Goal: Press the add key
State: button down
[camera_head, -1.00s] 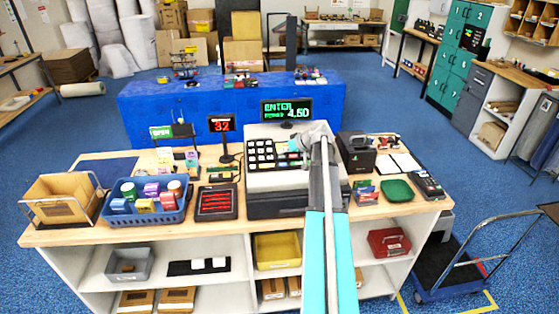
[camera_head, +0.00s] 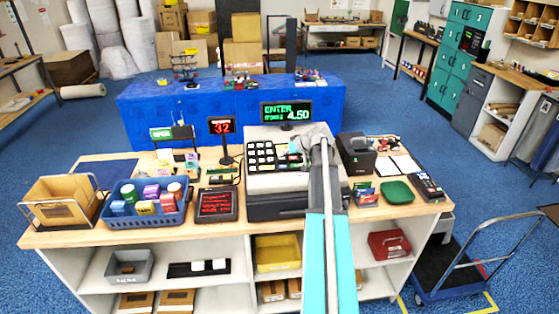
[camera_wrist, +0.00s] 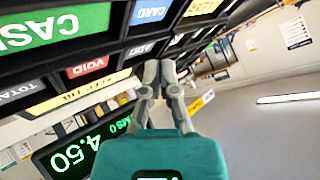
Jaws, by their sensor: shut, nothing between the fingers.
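My gripper (camera_head: 302,140) is over the right side of the keypad, and my arm hides part of the register. In the wrist view my gripper (camera_wrist: 159,64) is shut and empty, its fingertips close to the keys. I cannot pick out the add key or tell whether the fingertips touch a key.
The customer display (camera_head: 286,111) behind the keypad reads ENTER and 4.50; it also shows in the wrist view (camera_wrist: 75,150). A blue basket (camera_head: 150,216) and a dark tablet (camera_head: 217,205) are left; a black printer (camera_head: 356,152) is right.

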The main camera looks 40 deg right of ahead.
jog(key=shift+f, duration=0.1)
dwell(0.3)
jog(key=shift+f+b, duration=0.3)
jog(key=shift+b, duration=0.1)
jog(key=shift+d+f+b, duration=0.1)
jog(key=shift+f+b, duration=0.3)
dwell(0.9)
jog(key=shift+r, duration=0.1)
jog(key=shift+s+r+p, duration=0.1)
jog(key=shift+r+p, duration=0.65)
jog(key=shift+p, duration=0.05)
jog(key=shift+r, duration=0.1)
dwell(0.3)
jog(key=shift+s+a+r+p, duration=0.15)
jog(key=shift+r+p, duration=0.65)
jog(key=shift+p, duration=0.05)
jog(key=shift+s+a+r+p, duration=0.1)
jog(key=shift+s+r+p, duration=0.05)
jog(key=shift+r+p, duration=0.65)
jog(key=shift+s+a+r+p, duration=0.15)
jog(key=shift+r+p, duration=0.6)
jog(key=shift+p, duration=0.1)
